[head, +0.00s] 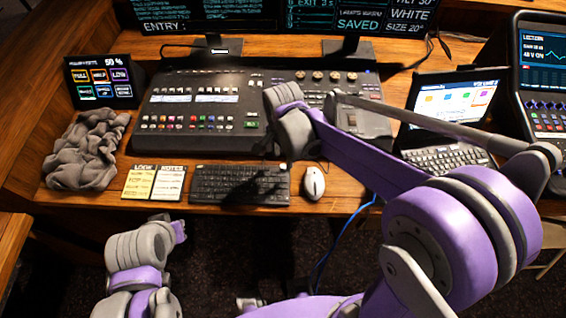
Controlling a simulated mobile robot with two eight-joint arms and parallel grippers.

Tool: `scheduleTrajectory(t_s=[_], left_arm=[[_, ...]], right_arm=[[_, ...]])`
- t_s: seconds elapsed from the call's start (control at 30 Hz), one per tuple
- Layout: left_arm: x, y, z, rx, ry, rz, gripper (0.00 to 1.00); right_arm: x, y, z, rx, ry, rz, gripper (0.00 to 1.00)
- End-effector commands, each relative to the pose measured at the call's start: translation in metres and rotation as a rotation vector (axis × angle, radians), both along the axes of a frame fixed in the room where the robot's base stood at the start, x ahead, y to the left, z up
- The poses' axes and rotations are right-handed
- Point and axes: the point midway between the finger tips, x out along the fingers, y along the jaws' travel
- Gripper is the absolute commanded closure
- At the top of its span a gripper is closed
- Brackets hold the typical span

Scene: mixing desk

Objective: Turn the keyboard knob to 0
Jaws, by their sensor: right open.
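A dark keyboard (225,184) lies at the desk's front edge, left of the mouse. I cannot make out a knob on it; its right end is dark under my right arm. My right gripper (273,146) is a dark shape below the purple and grey wrist, over the mixing console's front edge, just above the keyboard's right part. It is open, and nothing shows between its fingers. Whether it touches anything is unclear. My left arm is low at the left, in front of the desk, and ends near a small purple part (179,231); its fingers cannot be made out.
The mixing console (200,105) has coloured buttons and a row of knobs (318,76). A white mouse (314,184), note cards (153,182), a crumpled grey cloth (88,150) and a small touch panel (103,82) stand around. A laptop-like unit (450,105) is at the right.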

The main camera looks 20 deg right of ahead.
Motion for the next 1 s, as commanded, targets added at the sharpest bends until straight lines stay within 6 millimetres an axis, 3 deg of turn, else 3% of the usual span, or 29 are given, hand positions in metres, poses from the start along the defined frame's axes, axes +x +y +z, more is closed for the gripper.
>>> scheduleTrajectory(t_s=[0.1, 0.23, 0.63, 0.9, 1.0], left_arm=[[-0.001, 0.0, -0.003, 0.0, 0.002, 0.0, 1.0], [-0.002, 0.0, -0.004, 0.0, 0.003, 0.0, 1.0], [-0.002, 0.0, -0.005, 0.0, 0.003, 0.0, 1.0], [-0.002, 0.0, -0.005, 0.0, 0.003, 0.0, 1.0], [-0.002, 0.0, -0.005, 0.0, 0.003, 0.0, 1.0]], right_arm=[[0.0, 0.0, -0.021, 0.0, 0.0, 0.0, 0.46], [0.0, 0.0, -0.034, 0.0, 0.0, 0.0, 0.46], [0.0, 0.0, -0.04, 0.0, -0.001, 0.001, 0.47], [0.0, 0.0, -0.04, 0.0, -0.001, 0.001, 0.96], [0.0, 0.0, -0.04, 0.0, -0.001, 0.001, 1.0]])
